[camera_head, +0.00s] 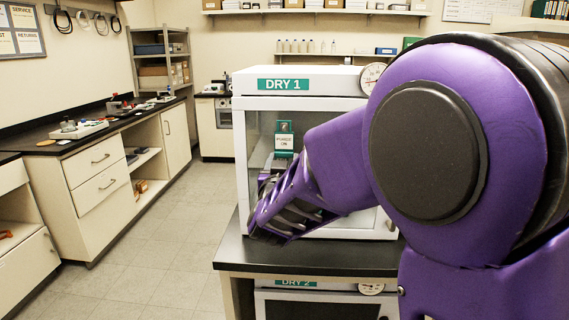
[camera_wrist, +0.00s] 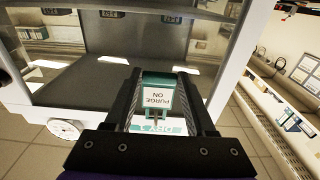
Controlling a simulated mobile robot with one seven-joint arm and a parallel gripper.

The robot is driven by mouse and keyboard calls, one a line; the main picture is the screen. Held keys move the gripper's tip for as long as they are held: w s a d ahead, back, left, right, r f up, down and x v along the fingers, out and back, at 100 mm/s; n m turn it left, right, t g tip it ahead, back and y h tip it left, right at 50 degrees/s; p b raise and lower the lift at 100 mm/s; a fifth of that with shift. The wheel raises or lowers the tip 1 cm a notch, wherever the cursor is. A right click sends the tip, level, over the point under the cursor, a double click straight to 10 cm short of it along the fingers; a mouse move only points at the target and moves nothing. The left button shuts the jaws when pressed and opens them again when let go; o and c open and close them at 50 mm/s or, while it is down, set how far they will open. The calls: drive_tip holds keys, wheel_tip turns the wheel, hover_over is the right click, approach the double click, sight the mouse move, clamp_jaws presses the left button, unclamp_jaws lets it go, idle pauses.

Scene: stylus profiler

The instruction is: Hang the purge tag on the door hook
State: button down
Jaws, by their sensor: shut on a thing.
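The purge tag (camera_head: 284,141) is a green plate with a white "PURGE ON" label. It stands upright in front of the glass front of the DRY 1 cabinet (camera_head: 244,104), below the green DRY 1 sign (camera_head: 283,84). My gripper (camera_head: 276,168) is shut on the tag, holding its lower part. In the wrist view the tag (camera_wrist: 158,98) shows upside down between the two dark fingers (camera_wrist: 155,84). I cannot make out the door hook in either view, nor tell whether the tag touches the door.
The cabinet stands on a dark bench top (camera_head: 232,256), with a DRY 2 unit (camera_head: 300,304) below. A round gauge (camera_head: 372,78) sits at the cabinet's upper right. A counter with drawers (camera_head: 100,160) runs along the left. The floor (camera_head: 165,235) between is clear.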

drive_tip(key=shift+f+b, duration=0.45)
drive_tip(key=shift+b, duration=0.1)
idle(0.4)
drive_tip(key=shift+c, duration=0.8)
unclamp_jaws()
drive_tip(key=shift+c, duration=0.4)
drive_tip(key=s+b, duration=0.1)
drive_tip(key=s, duration=0.7)
drive_tip(key=shift+a+f, duration=0.15)
drive_tip(key=shift+f, duration=0.1)
drive_tip(key=shift+s, duration=0.1)
